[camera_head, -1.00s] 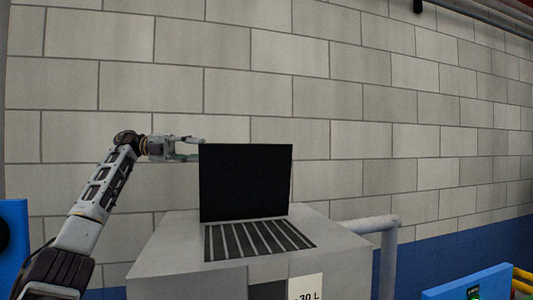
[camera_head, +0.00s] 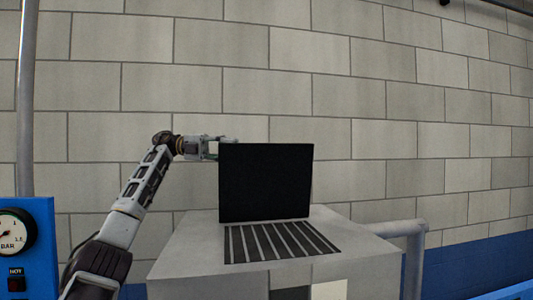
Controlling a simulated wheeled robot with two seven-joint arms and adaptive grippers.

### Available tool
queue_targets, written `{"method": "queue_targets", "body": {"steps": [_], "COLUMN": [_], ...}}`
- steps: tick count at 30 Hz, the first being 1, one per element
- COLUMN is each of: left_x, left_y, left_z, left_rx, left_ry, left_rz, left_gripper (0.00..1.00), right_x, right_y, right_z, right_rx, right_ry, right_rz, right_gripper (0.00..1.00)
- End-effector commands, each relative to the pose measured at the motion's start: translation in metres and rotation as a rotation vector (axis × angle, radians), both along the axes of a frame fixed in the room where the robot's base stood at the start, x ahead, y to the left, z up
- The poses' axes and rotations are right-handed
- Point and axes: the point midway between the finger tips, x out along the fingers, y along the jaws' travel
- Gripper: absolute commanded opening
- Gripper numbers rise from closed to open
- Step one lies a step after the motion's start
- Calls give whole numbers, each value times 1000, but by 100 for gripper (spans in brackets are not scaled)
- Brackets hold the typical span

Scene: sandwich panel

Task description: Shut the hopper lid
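The hopper lid (camera_head: 266,183) is a dark, nearly black panel standing upright, raised open at the back of the hopper's barred opening (camera_head: 280,243). The grey hopper (camera_head: 200,262) stands in the middle of the view. My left gripper (camera_head: 226,146) is at the lid's upper left corner, with its fingers pointing right. Its fingertips are partly hidden behind the lid's edge, and I cannot tell whether they touch it or how far apart they are. My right gripper is not in view.
A grey pipe rail (camera_head: 395,229) runs along the hopper's right side. A blue panel with a pressure gauge (camera_head: 14,232) stands at the left edge, below a vertical grey pipe (camera_head: 27,100). A block wall (camera_head: 400,110) is behind.

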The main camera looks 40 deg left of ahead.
Motion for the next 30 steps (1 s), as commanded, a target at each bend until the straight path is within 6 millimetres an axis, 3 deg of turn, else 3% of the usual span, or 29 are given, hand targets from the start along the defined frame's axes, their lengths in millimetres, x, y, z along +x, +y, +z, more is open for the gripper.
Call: {"method": "queue_targets", "body": {"steps": [22, 30], "left_x": [45, 57], "left_y": [-83, -104], "left_z": [-6, -7], "left_rx": [2, 1], "left_ry": [1, 1], "left_rz": [-2, -1], "left_gripper": [33, 33], "right_x": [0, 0], "right_y": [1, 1], "right_z": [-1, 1], "right_rx": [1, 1], "right_ry": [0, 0], "right_rz": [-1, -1], "right_gripper": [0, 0]}}
